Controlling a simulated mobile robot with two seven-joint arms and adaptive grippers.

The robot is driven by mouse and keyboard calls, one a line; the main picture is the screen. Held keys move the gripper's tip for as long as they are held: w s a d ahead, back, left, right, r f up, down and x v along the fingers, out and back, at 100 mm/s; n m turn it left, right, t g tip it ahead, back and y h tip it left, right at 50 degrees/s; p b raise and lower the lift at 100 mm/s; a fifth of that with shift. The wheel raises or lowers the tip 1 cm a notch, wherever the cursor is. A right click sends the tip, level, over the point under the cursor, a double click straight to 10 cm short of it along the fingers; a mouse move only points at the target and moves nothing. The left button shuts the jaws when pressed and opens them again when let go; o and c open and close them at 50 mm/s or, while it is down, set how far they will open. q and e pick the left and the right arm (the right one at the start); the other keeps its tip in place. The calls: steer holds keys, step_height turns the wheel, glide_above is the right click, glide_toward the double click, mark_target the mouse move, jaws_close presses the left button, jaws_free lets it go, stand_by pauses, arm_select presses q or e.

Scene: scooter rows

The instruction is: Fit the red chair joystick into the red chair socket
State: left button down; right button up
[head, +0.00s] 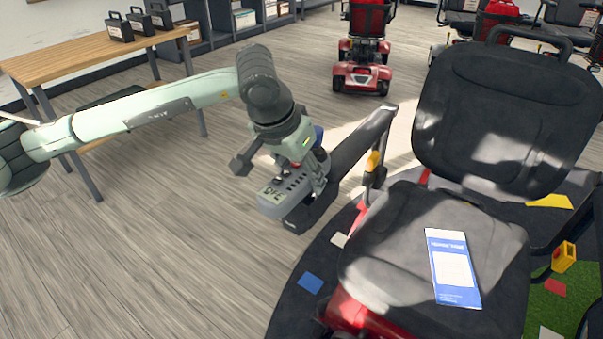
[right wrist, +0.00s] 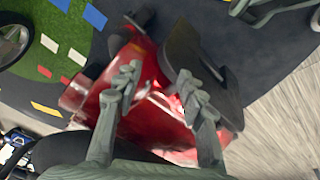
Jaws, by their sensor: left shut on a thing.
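The red chair (head: 470,110) has a black seat and back over a red base; the base also fills the middle of the right wrist view (right wrist: 155,90). My left gripper (head: 300,172) is shut on a grey-green box with dark buttons, which looks like the red chair joystick (head: 278,198). It is at the front end of the chair's left-hand armrest (head: 362,140). The gripper and box hide the socket there, so I cannot tell whether they are joined. My right gripper (right wrist: 158,88) is open, its fingers apart over the red base, with nothing clearly held.
A blue and white leaflet (head: 453,268) lies on the seat. A yellow block (head: 564,257) is by the right armrest. A wooden table (head: 90,55) with black cases stands at the back left. Another red scooter (head: 362,75) stands behind. The floor at left is clear.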

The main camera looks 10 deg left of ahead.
mark_target(302, 203)
arm_select(q)
steer(key=shift+f+b, duration=0.75)
steer(key=shift+b, duration=0.15)
steer(key=shift+f+b, duration=0.5)
steer(key=shift+b, duration=0.05)
steer(key=shift+f+b, duration=1.25)
steer(key=shift+b, duration=0.05)
arm_select(e)
step_height(302, 203, up, 14)
steer(key=a+t, duration=0.1)
steer(key=t, duration=0.1)
steer(key=shift+w+a, duration=0.15)
steer(key=shift+w, duration=0.15)
steer(key=shift+r, duration=0.15)
stand_by(0.4)
arm_select(q)
steer(key=shift+f+b, duration=0.25)
steer(key=shift+b, duration=0.35)
arm_select(e)
steer(key=shift+f, duration=0.55)
